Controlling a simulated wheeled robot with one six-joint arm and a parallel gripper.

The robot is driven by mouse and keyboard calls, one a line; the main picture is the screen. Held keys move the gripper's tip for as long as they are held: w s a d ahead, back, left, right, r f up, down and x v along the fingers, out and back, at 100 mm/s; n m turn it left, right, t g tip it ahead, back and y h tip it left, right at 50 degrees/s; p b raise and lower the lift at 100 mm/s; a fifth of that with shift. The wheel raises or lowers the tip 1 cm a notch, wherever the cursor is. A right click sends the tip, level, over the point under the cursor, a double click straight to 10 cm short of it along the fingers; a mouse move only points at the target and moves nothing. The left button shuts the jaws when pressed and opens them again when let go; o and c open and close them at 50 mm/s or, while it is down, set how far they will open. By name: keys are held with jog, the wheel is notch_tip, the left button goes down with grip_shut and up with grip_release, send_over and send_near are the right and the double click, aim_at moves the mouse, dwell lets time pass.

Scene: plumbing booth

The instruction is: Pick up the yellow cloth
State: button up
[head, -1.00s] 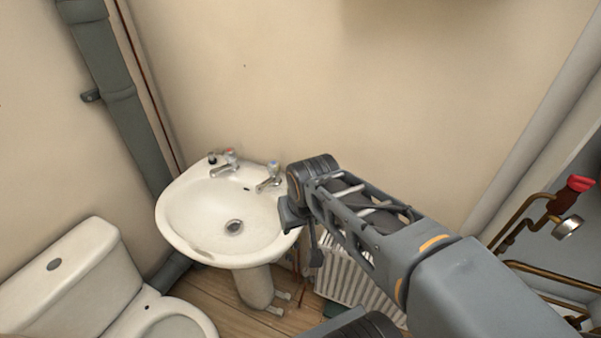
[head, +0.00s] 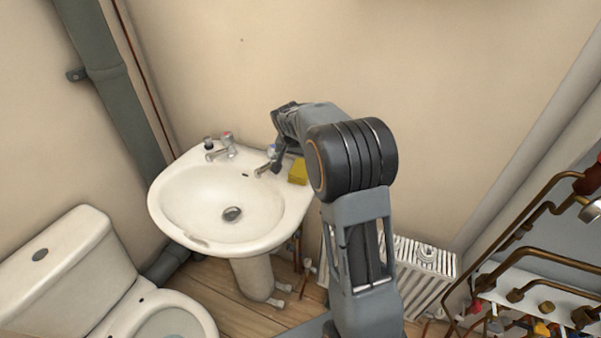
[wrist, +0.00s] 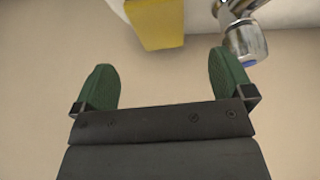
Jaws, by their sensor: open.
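The yellow cloth (head: 298,172) is a small block-like shape on the right back rim of the white sink (head: 185,222), beside the blue-topped tap (head: 264,169). It also shows in the wrist view (wrist: 157,22) at the top edge, partly cut off. My gripper (wrist: 161,70) is open, with two green fingertips spread apart and nothing between them. The cloth is beyond the fingertips, apart from them. In the head view my gripper is near the wall behind the sink, mostly hidden by my own arm.
The blue-topped tap (wrist: 243,38) is close to the right fingertip in the wrist view. A red-topped tap (head: 222,147) stands further left on the sink. A toilet (head: 70,262) is at lower left, a radiator (head: 425,275) below right, and copper pipes (head: 545,255) at the right.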

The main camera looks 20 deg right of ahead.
aim_at(301, 167)
jog(key=x, duration=0.9)
jog(key=shift+p, duration=0.35)
jog(key=shift+f, duration=0.1)
jog(key=shift+f+b, duration=0.25)
jog(key=shift+b, duration=0.2)
jog(key=shift+c, duration=0.5)
jog(key=shift+s, duration=0.1)
jog(key=c, duration=0.9)
